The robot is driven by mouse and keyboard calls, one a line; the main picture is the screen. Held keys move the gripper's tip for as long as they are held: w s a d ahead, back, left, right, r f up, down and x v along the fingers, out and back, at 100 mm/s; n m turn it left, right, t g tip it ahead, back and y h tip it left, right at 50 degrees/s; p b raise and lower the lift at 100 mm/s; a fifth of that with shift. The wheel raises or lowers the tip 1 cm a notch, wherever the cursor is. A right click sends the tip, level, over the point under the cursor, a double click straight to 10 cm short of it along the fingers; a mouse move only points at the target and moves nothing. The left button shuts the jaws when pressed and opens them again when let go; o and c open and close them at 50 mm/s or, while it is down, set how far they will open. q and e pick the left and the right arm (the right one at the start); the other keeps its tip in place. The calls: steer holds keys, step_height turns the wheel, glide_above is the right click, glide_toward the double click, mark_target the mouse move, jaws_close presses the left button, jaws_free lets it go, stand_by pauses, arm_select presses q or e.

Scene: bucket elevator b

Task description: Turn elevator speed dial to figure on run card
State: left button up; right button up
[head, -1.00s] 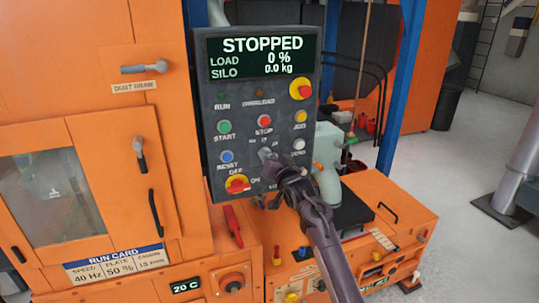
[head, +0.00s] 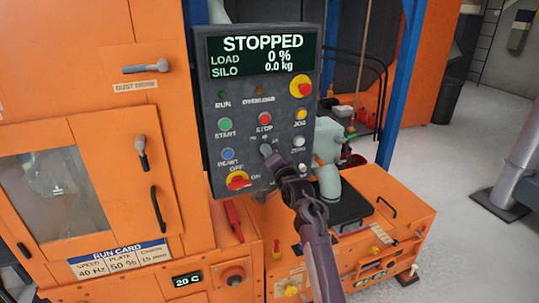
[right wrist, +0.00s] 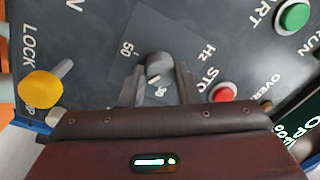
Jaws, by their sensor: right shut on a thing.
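The speed dial (right wrist: 159,66) is a dark round knob on the grey control panel (head: 304,128). It bears a short white mark, on the side toward my gripper body in the right wrist view. Printed 50 and Hz stand beside it; another figure is partly hidden. My right gripper (right wrist: 158,88) has a finger on each side of the knob and is shut on it. In the head view the right gripper (head: 270,155) covers most of the dial. My left gripper is not in view.
The display (head: 264,54) reads STOPPED, load 0 %, silo 0.0 kg. A red stop button (head: 264,119), green start button (head: 225,125) and red-yellow rotary switch (head: 237,181) sit near the dial. The orange cabinet (head: 95,100) stands left; free floor lies right.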

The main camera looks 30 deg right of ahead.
stand_by(0.3)
steer(key=o, duration=1)
steer(key=shift+c, duration=0.2)
steer(key=b+v, duration=0.2)
steer(key=v, duration=0.5)
steer(key=shift+s, duration=0.4)
